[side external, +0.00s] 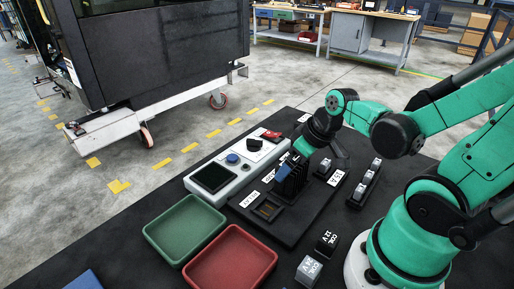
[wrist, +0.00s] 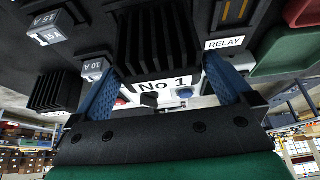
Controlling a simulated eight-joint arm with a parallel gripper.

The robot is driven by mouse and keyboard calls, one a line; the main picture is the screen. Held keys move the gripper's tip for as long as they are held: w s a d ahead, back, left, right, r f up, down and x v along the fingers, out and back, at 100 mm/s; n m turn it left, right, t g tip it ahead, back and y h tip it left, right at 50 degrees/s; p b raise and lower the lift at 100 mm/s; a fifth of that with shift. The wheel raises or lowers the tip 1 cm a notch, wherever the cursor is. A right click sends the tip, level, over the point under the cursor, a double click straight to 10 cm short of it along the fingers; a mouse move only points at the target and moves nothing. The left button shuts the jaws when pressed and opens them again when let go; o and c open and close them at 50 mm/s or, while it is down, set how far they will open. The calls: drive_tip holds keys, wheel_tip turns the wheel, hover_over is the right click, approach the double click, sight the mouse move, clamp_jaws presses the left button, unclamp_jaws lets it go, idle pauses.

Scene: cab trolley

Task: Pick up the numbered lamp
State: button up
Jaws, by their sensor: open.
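I see nothing that is clearly a lamp. A white label reading "No 1" (wrist: 163,85) shows in the wrist view, at the near end of a black finned block (wrist: 155,40). I cannot tell whether the label is on the block or on the board. My gripper (wrist: 162,68) is open, with one blue finger on each side of that block; contact is not clear. In the side view my gripper (side external: 287,172) points down over the black board (side external: 290,228), and its fingers and wrist largely hide the block.
A grey device with a screen (side external: 212,177) and blue button (side external: 232,158) lies behind the board. Green (side external: 185,228) and red (side external: 230,262) trays sit front left. Coil blocks (side external: 327,243) and fuses (side external: 325,165) stand nearby. A second finned block (wrist: 55,90) is left of my gripper.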

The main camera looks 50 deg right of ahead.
drive_tip(key=shift+w+f, duration=0.2)
drive_tip(key=shift+f, duration=0.4)
drive_tip(key=c, duration=1.5)
drive_tip(key=shift+r, duration=0.15)
